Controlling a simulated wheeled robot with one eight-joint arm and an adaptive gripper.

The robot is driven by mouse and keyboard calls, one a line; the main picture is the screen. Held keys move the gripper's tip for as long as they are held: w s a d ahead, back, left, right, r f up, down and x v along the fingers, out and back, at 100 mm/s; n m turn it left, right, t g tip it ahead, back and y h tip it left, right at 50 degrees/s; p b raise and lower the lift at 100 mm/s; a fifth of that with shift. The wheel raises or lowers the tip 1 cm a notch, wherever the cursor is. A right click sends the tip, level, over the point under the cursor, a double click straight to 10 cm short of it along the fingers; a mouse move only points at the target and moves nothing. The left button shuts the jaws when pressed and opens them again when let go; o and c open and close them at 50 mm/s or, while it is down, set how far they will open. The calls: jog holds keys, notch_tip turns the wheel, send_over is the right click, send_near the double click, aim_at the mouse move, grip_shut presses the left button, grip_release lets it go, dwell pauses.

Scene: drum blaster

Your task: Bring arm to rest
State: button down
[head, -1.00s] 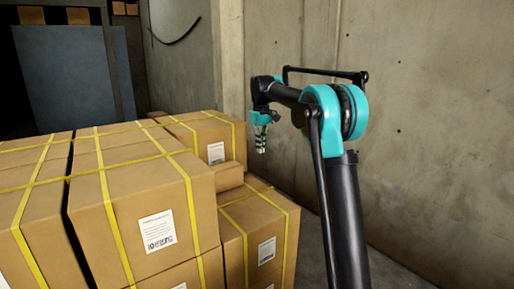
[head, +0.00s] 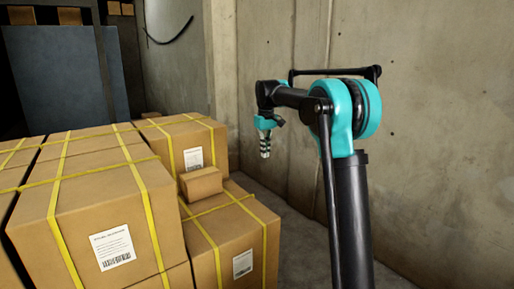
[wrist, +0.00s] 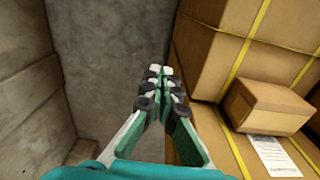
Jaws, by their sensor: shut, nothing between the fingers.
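My gripper (head: 265,152) hangs fingers down at the end of my bent arm, to the right of the stacked boxes and in front of the concrete wall. In the wrist view the fingertips of my gripper (wrist: 154,74) are together, with nothing between them. The fingers point down toward the floor, in the gap between the wall and the boxes. My gripper is apart from both in the head view.
Strapped cardboard boxes (head: 100,215) fill the left. A small unstrapped box (head: 201,184) lies on a lower strapped box (head: 232,238). The concrete wall (head: 440,140) stands behind my arm. Bare floor (wrist: 105,50) shows between wall and boxes.

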jog(key=s+d+f+m+t, duration=0.1)
jog(key=s+d+f+m, duration=0.1)
jog(key=s+d+f, duration=0.3)
jog(key=s+d+f+m+t, duration=0.1)
jog(key=s+d+f, duration=0.4)
jog(key=s+f, duration=0.6)
jog(key=s+d+f+m+t, duration=0.1)
jog(key=s+d+f+m, duration=0.2)
jog(key=s+f, duration=0.6)
jog(key=s+d, duration=0.2)
jog(key=s, duration=1.1)
jog(key=shift+d+m+t, duration=0.3)
jog(key=shift+d+t, duration=0.05)
jog(key=shift+t, duration=0.05)
